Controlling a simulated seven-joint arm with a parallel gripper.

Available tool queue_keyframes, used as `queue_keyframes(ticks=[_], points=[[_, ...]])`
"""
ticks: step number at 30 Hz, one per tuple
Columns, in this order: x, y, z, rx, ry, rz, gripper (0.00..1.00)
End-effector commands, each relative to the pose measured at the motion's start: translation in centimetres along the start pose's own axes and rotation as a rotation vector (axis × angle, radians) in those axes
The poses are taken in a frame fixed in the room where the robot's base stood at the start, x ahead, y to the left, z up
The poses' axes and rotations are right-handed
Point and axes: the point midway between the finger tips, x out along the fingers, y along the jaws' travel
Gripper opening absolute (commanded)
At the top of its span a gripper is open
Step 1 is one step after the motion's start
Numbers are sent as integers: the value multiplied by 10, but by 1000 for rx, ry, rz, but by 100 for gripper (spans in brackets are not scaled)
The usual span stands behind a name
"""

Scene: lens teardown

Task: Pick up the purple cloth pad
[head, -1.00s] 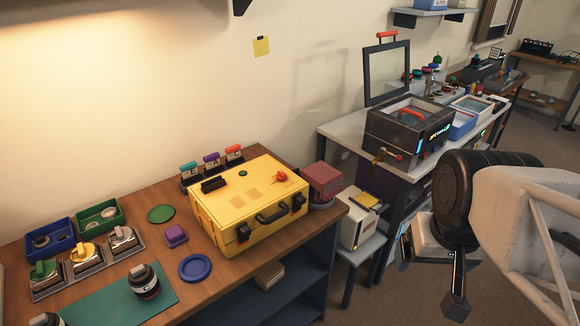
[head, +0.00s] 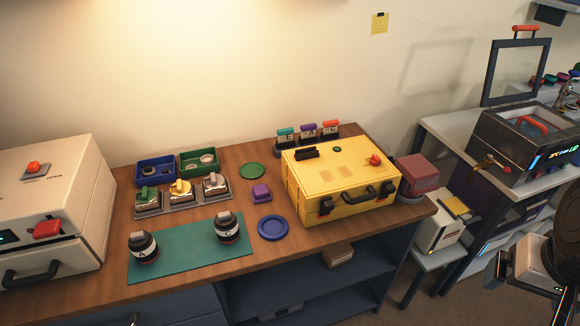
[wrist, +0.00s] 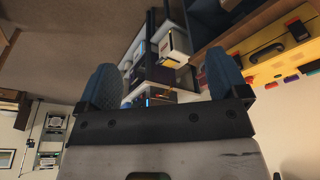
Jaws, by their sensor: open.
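The purple cloth pad (head: 261,193) is a small block-like pad lying on the wooden workbench in the head view. It lies between the green disc (head: 252,170) and the blue round dish (head: 273,228), left of the yellow case (head: 340,180). My gripper (wrist: 162,70) is open in the wrist view, its two blue fingers apart with nothing between them. In the head view, part of my arm shows at the right edge, far from the pad. The pad is not identifiable in the wrist view.
The yellow case stands close to the pad's right. A metal tray (head: 152,213) of lidded items is at its left, with two dark jars (head: 143,247) on a teal mat (head: 185,262). A white machine (head: 60,205) stands far left. Colored-top holders (head: 309,138) stand behind the case.

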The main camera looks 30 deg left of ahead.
Motion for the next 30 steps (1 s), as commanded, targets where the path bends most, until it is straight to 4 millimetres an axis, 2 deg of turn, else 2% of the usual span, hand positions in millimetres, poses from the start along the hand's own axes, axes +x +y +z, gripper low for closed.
queue_keyframes(ticks=[9, 14, 18, 21, 25, 30], points=[[-2, 0, -1, 0, 5, 0, 94], [-22, -4, -10, 5, 57, -7, 94], [-49, -16, -32, 25, 121, -24, 94], [-61, -29, -52, 53, 143, -42, 94], [-69, -52, -83, 101, 144, -68, 94], [-65, -85, -120, 167, 118, -93, 94]])
